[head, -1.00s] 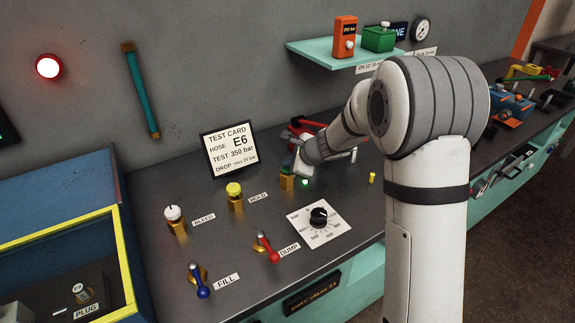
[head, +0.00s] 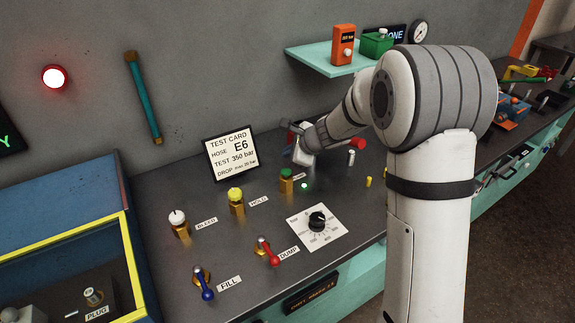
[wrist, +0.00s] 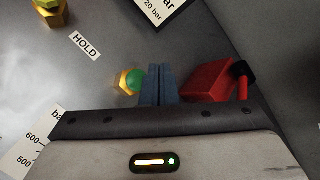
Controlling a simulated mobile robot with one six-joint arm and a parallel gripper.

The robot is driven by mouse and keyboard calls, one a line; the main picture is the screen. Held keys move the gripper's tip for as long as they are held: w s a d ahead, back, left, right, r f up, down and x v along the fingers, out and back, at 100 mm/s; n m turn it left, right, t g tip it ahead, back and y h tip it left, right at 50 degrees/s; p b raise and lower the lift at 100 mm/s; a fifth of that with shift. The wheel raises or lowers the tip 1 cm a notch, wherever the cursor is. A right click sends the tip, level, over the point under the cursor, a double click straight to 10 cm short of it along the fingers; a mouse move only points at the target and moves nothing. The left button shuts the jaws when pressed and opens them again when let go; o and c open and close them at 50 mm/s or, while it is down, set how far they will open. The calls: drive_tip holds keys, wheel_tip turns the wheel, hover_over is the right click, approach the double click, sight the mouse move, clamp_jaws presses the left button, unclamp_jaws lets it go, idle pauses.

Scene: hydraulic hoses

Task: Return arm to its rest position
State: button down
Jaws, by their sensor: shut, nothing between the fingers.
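My arm reaches over the dark bench from the right in the head view, its white wrist (head: 303,153) low behind the green-topped brass valve (head: 286,174). My gripper (wrist: 160,84) shows in the wrist view with its two blue-grey fingers together and nothing between them. The green knob (wrist: 136,79) lies just left of the fingers there, and a red block (wrist: 207,81) just right of them. I cannot tell whether the fingers touch either one. In the head view the fingertips are mostly hidden by the wrist.
The test card (head: 231,153) stands left of the wrist. HOLD (head: 236,199) and BLEED (head: 178,221) valves, the red DUMP lever (head: 268,250), the blue FILL lever (head: 205,285) and a dial (head: 317,220) stand in front. A teal shelf (head: 330,64) hangs behind the arm.

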drive_tip(key=s+d+r+n+g, duration=0.1)
drive_tip(key=s+d+r+n, duration=0.2)
drive_tip(key=s+r+n, duration=0.45)
drive_tip(key=s+d+n+g+h, duration=0.1)
drive_tip(key=s+d+n+h, duration=0.2)
drive_tip(key=s, duration=1)
drive_tip(key=s+d+n+g+h, duration=0.1)
drive_tip(key=s+d+n+h, duration=0.2)
drive_tip(key=s+d+n, duration=0.4)
drive_tip(key=s+d, duration=0.5)
drive_tip(key=s, duration=0.2)
drive_tip(key=shift+s+d+r+h, duration=0.2)
drive_tip(key=shift+r+h, duration=0.1)
drive_tip(key=shift+r, duration=0.1)
